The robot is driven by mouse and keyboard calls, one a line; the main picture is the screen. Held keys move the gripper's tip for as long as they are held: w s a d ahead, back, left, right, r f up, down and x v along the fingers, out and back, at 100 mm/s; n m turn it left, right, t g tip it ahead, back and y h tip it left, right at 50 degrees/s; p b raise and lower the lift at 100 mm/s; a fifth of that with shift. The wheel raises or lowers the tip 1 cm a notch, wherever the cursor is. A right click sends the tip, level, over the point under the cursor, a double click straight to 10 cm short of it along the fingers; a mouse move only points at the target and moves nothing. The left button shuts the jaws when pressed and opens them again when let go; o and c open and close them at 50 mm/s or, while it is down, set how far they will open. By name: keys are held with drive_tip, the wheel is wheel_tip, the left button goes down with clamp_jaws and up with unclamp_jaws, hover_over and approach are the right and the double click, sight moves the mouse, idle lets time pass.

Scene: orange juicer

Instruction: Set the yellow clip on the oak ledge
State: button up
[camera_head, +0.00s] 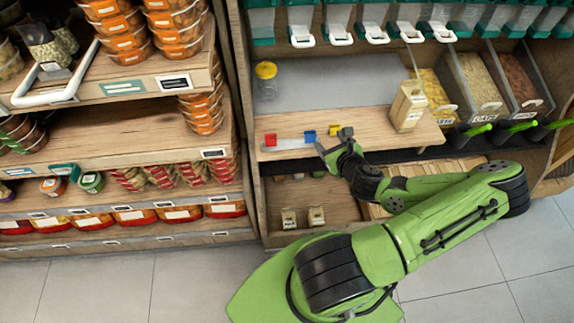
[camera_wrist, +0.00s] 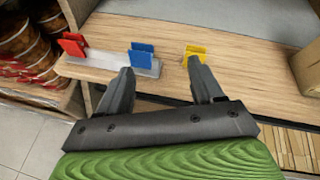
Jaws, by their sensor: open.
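The yellow clip (camera_head: 334,130) rests on the wooden ledge (camera_head: 375,136), right of a pale strip that bears a red clip (camera_head: 270,139) and a blue clip (camera_head: 309,136). In the wrist view the yellow clip (camera_wrist: 194,53) stands just beyond the tip of my right finger, apart from the strip. My gripper (camera_wrist: 160,80) is open with nothing between its fingers. The blue clip (camera_wrist: 141,54) shows beyond the gap between the fingers. In the head view my gripper (camera_head: 333,150) is at the ledge's front edge, close to the yellow clip.
A beige box (camera_head: 408,107) stands on the ledge to the right. A jar with a yellow lid (camera_head: 266,80) stands at the back left. Grain bins (camera_head: 478,85) line the right. Shelves of packed tubs (camera_head: 115,150) stand at the left. The ledge between yellow clip and box is bare.

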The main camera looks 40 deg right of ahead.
drive_tip(key=w+a+r+n+g+y, duration=0.1)
drive_tip(key=a+r+n+g+y, duration=0.2)
drive_tip(key=a+n, duration=0.75)
drive_tip(key=w+a+r+n+g+y, duration=0.3)
drive_tip(key=a+n, duration=0.4)
drive_tip(key=n, duration=0.6)
drive_tip(key=s+a+r+n, duration=0.5)
drive_tip(key=s+r+n, duration=0.2)
drive_tip(key=s+r, duration=0.1)
drive_tip(key=s+a+r+n+h, duration=0.1)
drive_tip(key=s+a+r+n, duration=0.4)
drive_tip(key=r, duration=0.5)
drive_tip(key=s+n, duration=0.2)
drive_tip(key=shift+s+a+r+g, duration=0.2)
drive_tip(key=shift+s+r+g, duration=0.1)
drive_tip(key=shift+s+g, duration=0.1)
drive_tip(key=shift+w, duration=0.1)
